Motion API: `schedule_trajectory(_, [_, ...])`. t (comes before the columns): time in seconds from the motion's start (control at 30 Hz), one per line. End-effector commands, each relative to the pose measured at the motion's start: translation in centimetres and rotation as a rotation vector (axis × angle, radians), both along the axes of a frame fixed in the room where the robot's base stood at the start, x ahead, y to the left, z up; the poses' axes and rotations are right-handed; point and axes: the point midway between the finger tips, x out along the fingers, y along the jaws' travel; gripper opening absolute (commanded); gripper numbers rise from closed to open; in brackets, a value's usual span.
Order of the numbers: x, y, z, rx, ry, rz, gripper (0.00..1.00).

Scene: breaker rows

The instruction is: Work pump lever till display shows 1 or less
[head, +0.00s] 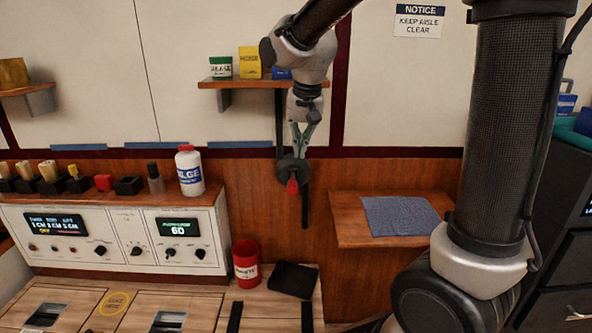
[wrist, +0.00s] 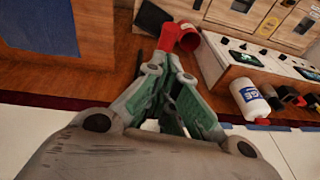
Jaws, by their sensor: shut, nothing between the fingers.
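The pump lever (head: 292,186) appears to be the red-knobbed handle on a dark round hub in front of the wood panel, by a dark vertical bar. In the wrist view its red knob (wrist: 170,36) shows just beyond my fingertips. My gripper (head: 298,152) points down at the hub, shut and empty; the wrist view shows its green-grey fingers (wrist: 168,66) together. I cannot tell whether they touch the lever. A display (head: 178,227) on the white console reads what looks like 60. A second, wider display (head: 56,223) shows several small readings.
A red cup (head: 246,262) and a black tray (head: 293,279) stand below the lever. A white bottle (head: 189,170) stands on the console. A small shelf (head: 347,233) with a blue cloth is at right. An upper shelf (head: 225,84) with tins is near my arm.

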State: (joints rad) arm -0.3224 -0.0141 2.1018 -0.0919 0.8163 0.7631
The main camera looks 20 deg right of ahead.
Motion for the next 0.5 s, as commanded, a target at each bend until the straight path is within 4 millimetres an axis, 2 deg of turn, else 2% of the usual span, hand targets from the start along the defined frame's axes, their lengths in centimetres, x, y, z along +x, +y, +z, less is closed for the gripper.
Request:
schedule_trajectory(0.03, [1.1, -0.3, 1.7, 0.003, -0.007, -0.003, 0.0])
schedule_trajectory(0.1, [1.9, -0.4, 3.7, 0.001, -0.002, 0.012, 0.0])
schedule_trajectory(0.2, [2.0, -0.2, 5.5, -0.009, 0.019, 0.046, 0.0])
schedule_trajectory(0.3, [1.4, -0.4, 5.5, -0.021, 0.049, 0.072, 0.0])
schedule_trajectory(0.5, [1.3, -0.4, 5.4, -0.023, 0.049, 0.076, 0.0])
